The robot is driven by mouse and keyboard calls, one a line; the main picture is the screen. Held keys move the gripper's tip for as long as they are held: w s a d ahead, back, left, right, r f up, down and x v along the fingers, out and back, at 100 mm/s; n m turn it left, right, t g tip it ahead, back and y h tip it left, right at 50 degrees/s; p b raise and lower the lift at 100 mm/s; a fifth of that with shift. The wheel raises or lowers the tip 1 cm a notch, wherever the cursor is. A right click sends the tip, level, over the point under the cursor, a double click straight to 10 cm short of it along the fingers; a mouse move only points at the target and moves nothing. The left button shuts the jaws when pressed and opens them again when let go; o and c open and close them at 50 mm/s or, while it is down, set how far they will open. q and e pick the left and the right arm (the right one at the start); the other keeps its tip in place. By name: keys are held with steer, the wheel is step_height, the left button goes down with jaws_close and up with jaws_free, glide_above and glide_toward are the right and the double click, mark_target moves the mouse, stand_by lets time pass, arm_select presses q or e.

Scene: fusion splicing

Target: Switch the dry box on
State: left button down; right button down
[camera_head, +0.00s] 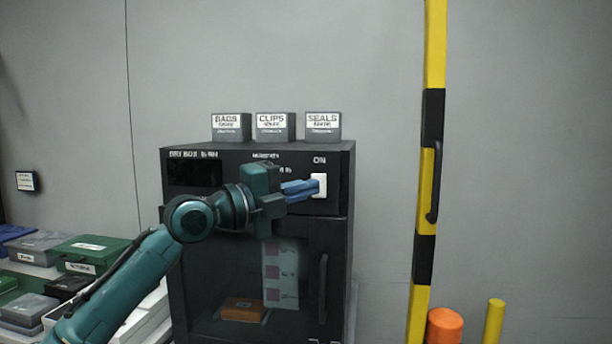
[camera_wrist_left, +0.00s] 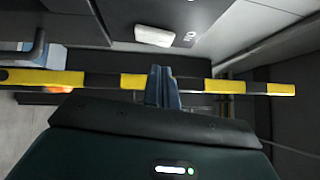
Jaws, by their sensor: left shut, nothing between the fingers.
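The dry box (camera_head: 335,225) is a dark cabinet against the wall with a glass door and a black display (camera_head: 194,172), which looks unlit. Its white rocker switch (camera_head: 320,186) sits at the panel's upper right, under the word ON. It also shows in the left wrist view (camera_wrist_left: 153,36). My left gripper (camera_head: 316,186) points right, its blue fingers shut and empty. Its tips overlap the switch's left edge in the head view. In the left wrist view the fingers (camera_wrist_left: 160,70) show a gap below the switch; contact is not clear. My right gripper is not in view.
Three small labelled boxes, bags (camera_head: 231,127), clips (camera_head: 275,127) and seals (camera_head: 322,126), stand on top. A vertical door handle (camera_head: 323,288) is below the switch. Cases (camera_head: 92,253) lie left.

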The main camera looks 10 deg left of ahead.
arm_select(q)
steer(key=w, duration=0.2)
steer(key=shift+w+r, duration=0.2)
steer(key=shift+w, duration=0.15)
steer(key=shift+p, duration=0.3)
